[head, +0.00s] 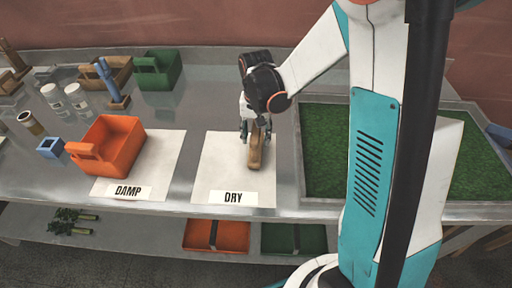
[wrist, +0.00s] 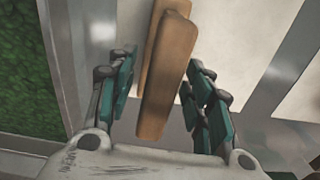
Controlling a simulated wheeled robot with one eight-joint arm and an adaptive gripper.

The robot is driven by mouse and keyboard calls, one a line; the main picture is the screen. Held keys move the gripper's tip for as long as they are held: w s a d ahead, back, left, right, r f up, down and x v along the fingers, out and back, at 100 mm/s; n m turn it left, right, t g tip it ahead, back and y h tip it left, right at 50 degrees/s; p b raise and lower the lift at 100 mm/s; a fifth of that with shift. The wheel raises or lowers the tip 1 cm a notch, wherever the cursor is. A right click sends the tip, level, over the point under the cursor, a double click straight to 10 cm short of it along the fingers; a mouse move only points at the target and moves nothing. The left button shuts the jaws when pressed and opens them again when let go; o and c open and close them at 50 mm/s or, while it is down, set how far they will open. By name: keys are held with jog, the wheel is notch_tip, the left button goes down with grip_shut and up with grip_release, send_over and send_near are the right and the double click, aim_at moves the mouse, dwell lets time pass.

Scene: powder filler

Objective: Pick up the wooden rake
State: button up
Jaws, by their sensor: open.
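A light-brown wooden piece (head: 256,152), which appears to be the wooden rake, lies on the white DRY sheet in the head view. Its head and teeth cannot be made out. My gripper (head: 254,126) is right above it at its far end, pointing down and open. In the wrist view the wooden piece (wrist: 165,85) runs lengthwise between the two teal fingers of my gripper (wrist: 162,70). A gap shows on each side of it. My gripper and wrist hide its far part in the head view.
The DRY sheet (head: 213,170) is otherwise bare. An orange caddy (head: 122,150) stands on the DAMP sheet (head: 165,165) to the left. A green turf tray (head: 325,150) is close on the right. White jars, a green caddy (head: 158,70) and wooden items stand at the back left.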

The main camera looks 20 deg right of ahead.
grip_shut()
jog(key=shift+r, duration=0.1)
